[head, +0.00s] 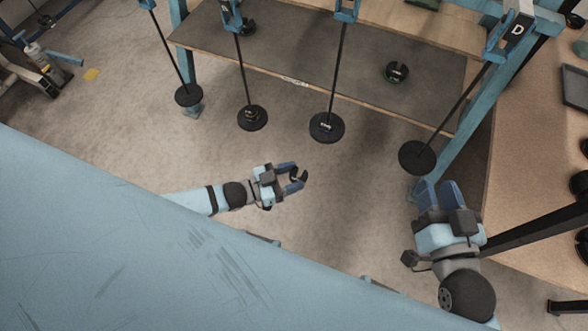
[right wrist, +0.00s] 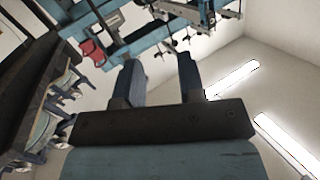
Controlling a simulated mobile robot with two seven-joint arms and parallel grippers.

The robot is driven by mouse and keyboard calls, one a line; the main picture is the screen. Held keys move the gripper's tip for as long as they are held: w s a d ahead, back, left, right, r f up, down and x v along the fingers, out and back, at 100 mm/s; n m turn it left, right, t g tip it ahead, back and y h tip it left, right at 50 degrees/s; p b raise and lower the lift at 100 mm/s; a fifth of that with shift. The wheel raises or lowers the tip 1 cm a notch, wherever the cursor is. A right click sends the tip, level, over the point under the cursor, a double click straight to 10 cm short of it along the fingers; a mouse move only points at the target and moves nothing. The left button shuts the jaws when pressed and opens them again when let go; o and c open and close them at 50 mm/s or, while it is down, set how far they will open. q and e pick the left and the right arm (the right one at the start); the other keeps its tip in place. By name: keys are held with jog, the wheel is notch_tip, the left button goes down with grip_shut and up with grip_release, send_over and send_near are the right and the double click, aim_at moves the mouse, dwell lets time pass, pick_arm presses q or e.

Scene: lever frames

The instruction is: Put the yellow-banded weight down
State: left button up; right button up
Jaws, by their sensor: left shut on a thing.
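My left gripper (head: 298,178) is shut on a small dark weight (head: 303,175), held in the air in front of the hanging plates in the head view. The fingers cover part of this weight, and I cannot make out a yellow band on it. My right gripper (head: 438,190) is at the lower right, below the rightmost hanging plate. In the right wrist view its two fingers (right wrist: 158,80) stand apart with nothing between them.
Round black plates hang on rods: far left (head: 188,95), left middle (head: 252,119), right middle (head: 327,128) and right (head: 417,157). A dark weight with green (head: 396,72) rests on the grey shelf (head: 300,60). A wooden bench (head: 530,150) at right carries a dark tray (head: 575,87).

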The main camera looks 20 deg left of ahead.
pick_arm(q)
jog(key=shift+s, duration=0.15)
dwell(0.3)
